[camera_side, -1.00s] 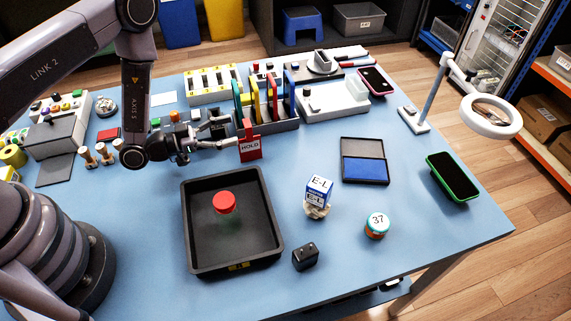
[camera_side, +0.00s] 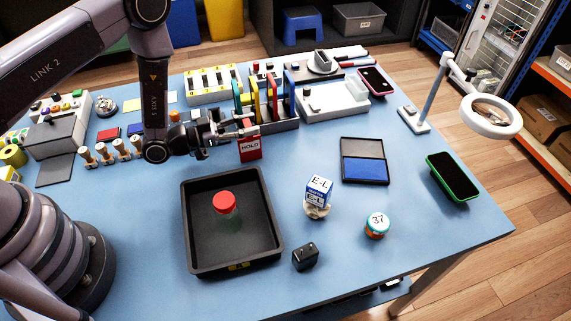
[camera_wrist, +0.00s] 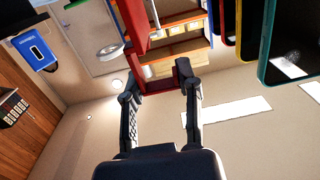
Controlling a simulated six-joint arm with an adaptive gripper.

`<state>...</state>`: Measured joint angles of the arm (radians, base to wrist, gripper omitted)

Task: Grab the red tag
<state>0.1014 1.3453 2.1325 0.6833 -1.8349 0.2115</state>
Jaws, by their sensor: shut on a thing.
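The red tag marked HOLD (camera_side: 250,149) stands upright in front of the rack of coloured panels (camera_side: 285,124). My gripper (camera_side: 248,130) reaches it from the left and is shut on its narrow upper part. The tag's lettered face is clear below the fingers in the side view. In the wrist view my gripper (camera_wrist: 160,84) shows two dark fingers with red between their tips; the lettering is not visible there.
Wooden-handled stamps (camera_side: 104,154) stand to the left.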

